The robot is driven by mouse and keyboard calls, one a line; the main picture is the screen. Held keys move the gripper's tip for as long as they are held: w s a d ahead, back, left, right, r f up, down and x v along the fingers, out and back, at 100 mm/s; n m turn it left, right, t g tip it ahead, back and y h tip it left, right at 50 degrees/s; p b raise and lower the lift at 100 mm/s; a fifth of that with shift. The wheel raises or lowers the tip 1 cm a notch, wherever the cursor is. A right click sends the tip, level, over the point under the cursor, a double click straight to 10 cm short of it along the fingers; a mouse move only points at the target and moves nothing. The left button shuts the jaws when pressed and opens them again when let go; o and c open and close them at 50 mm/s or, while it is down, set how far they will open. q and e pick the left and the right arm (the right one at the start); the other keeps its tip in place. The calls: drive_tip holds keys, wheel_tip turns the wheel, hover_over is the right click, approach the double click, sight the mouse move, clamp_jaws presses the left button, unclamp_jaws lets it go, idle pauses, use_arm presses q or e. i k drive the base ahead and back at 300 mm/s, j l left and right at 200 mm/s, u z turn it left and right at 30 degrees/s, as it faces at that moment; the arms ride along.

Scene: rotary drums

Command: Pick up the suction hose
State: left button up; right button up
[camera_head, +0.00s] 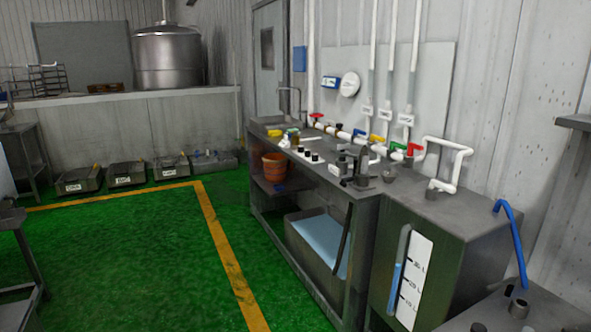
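Two hose-like things show, and I cannot tell which is the suction hose. A blue hose (516,238) arches at the right, from the top of the grey tank down toward a grey surface with short pipe stubs. A dark, thin hose (344,240) hangs down the front of the workbench from near a pump-like fitting (361,168). Neither of my grippers is in the head view, and nothing is seen holding either hose.
The grey tank (440,222) with a litre scale (410,283) stands beside the workbench (325,174). White pipes with coloured valves (376,140) run along the wall. A bin with blue liquid (318,241) sits below. The green floor (130,260) is largely clear.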

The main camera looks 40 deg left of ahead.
sight(364, 175)
drive_tip(key=u, duration=1)
drive_tip(key=z, duration=1.3)
drive_tip(key=i+j+z, duration=0.15)
drive_tip(key=j+z, duration=0.2)
drive_tip(key=j, duration=0.35)
drive_tip(key=j+z, duration=0.3)
drive_tip(key=j, duration=0.35)
